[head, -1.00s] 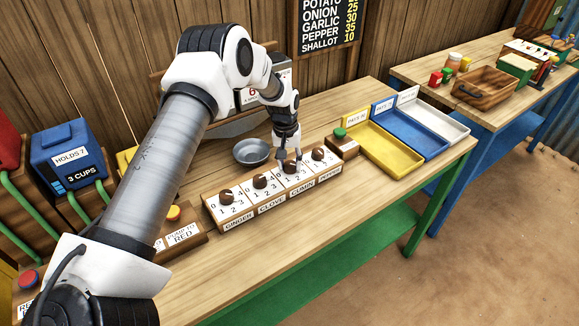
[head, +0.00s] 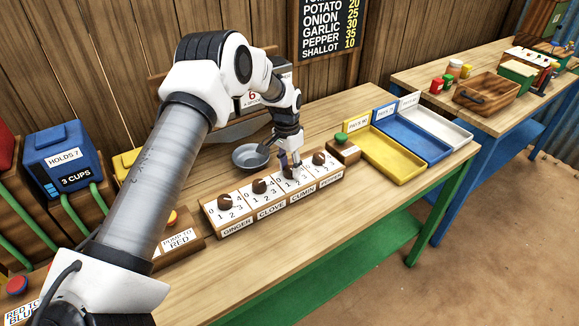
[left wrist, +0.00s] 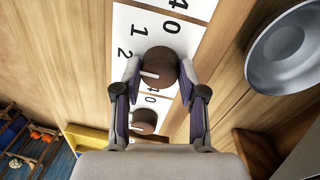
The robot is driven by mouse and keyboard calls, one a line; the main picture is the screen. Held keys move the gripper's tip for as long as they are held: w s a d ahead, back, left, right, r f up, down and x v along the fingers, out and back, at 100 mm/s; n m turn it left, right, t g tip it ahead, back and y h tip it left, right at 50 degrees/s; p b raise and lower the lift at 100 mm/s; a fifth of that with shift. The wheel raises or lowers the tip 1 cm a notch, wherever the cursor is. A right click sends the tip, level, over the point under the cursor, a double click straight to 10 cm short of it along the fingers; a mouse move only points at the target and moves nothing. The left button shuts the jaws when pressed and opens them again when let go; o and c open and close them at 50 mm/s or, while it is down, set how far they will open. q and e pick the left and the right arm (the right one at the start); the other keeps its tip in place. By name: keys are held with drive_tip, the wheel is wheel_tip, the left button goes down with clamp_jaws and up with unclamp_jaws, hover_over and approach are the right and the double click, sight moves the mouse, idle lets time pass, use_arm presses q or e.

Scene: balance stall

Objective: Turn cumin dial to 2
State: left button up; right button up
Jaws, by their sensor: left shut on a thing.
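The cumin dial is a round brown knob on a white numbered plate, in the row of dials on the table. My left gripper (head: 292,170) comes down on it from above and hides much of it in the head view. In the left wrist view, the cumin dial (left wrist: 158,66) sits between the two fingers, which are shut on its sides. Its white mark points left, on the side of the printed 2; the 3 is hidden. The pepper dial (head: 319,158) is just to the right. My right gripper is out of view.
The clove dial (head: 259,186) and ginger dial (head: 225,202) are to the left. A grey bowl (head: 250,156) stands close behind the row. A green button (head: 341,138) on a wooden block is to the right, before the yellow tray (head: 398,172).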

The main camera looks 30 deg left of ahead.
sight(288, 166)
use_arm(q)
drive_tip(key=shift+s+f, duration=0.15)
drive_tip(key=shift+f, duration=0.05)
drive_tip(key=o, duration=0.9)
drive_tip(key=shift+c, duration=0.2)
drive_tip(key=o, duration=0.3)
drive_tip(key=shift+w, duration=0.3)
wheel_tip(288, 166, up, 12)
drive_tip(key=shift+a, duration=0.45)
drive_tip(key=shift+w+f, duration=0.1)
